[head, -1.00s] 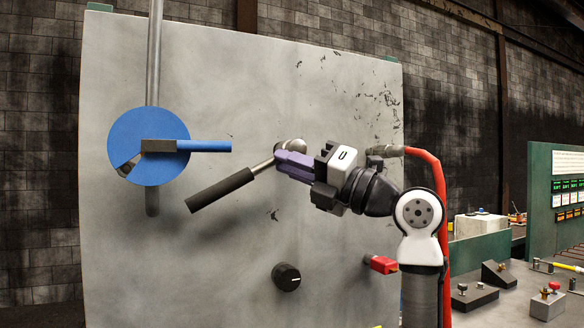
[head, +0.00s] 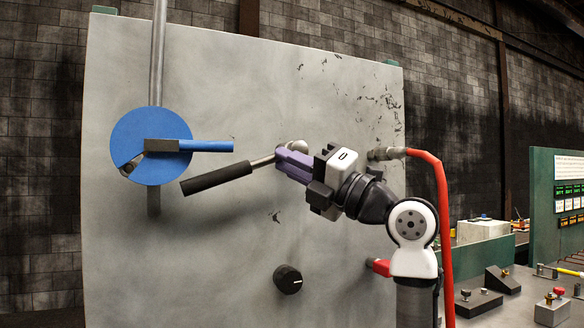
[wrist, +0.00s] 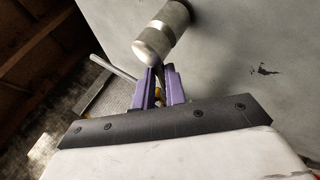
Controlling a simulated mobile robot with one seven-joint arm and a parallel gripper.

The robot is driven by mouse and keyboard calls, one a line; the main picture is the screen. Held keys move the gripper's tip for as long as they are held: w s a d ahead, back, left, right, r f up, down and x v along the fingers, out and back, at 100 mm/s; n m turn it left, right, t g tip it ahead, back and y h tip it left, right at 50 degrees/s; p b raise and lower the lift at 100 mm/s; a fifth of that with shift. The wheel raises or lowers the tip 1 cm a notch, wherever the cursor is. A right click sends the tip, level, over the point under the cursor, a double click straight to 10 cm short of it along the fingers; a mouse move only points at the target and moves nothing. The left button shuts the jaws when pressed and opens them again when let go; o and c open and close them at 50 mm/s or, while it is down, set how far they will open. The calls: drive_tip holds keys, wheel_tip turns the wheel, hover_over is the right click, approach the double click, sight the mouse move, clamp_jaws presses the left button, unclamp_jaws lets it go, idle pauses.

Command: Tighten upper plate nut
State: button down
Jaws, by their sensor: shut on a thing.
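A wrench with a black grip (head: 216,178) and a metal shank lies across the middle of the upright grey plate (head: 200,255). Its grip points left and slightly down. Its rounded metal head (head: 291,146) is at the plate; no separate nut can be made out there. My gripper (head: 290,165), with purple fingers, is shut on the wrench near its head. In the wrist view, the fingers (wrist: 161,85) are close together just below a metal cylinder (wrist: 162,32) standing out from the plate. The exact grip between the fingers is partly hidden.
A blue disc (head: 152,171) with a lever is left of the wrench, in front of a vertical pipe (head: 157,55). A black knob (head: 288,279) is below. A red cable (head: 440,200) hangs from a connector (head: 386,154) right of my gripper. Benches stand at right.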

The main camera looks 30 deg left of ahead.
drive_tip(key=shift+s+a+r+m+t+y+b, duration=0.15)
drive_tip(key=shift+m+t+y+b, duration=0.25)
drive_tip(key=shift+m+t, duration=0.4)
drive_tip(key=shift+s+r+m+t+y+b, duration=0.1)
drive_tip(key=shift+m+t+y+b, duration=0.3)
drive_tip(key=shift+m, duration=0.6)
drive_tip(key=shift+r+m+t, duration=0.1)
drive_tip(key=shift+m+t, duration=0.4)
drive_tip(key=shift+m, duration=0.1)
drive_tip(key=shift+a, duration=0.1)
drive_tip(key=shift+r+m+t+b, duration=0.15)
drive_tip(key=shift+m+t+b, duration=0.15)
drive_tip(key=shift+m+t, duration=0.45)
drive_tip(key=shift+s+r+m+t, duration=0.1)
drive_tip(key=shift+m+t, duration=0.55)
drive_tip(key=shift+m, duration=0.3)
drive_tip(key=shift+m, duration=0.3)
drive_tip(key=shift+r+m+t, duration=0.15)
drive_tip(key=shift+m+t, duration=0.55)
drive_tip(key=shift+t, duration=0.2)
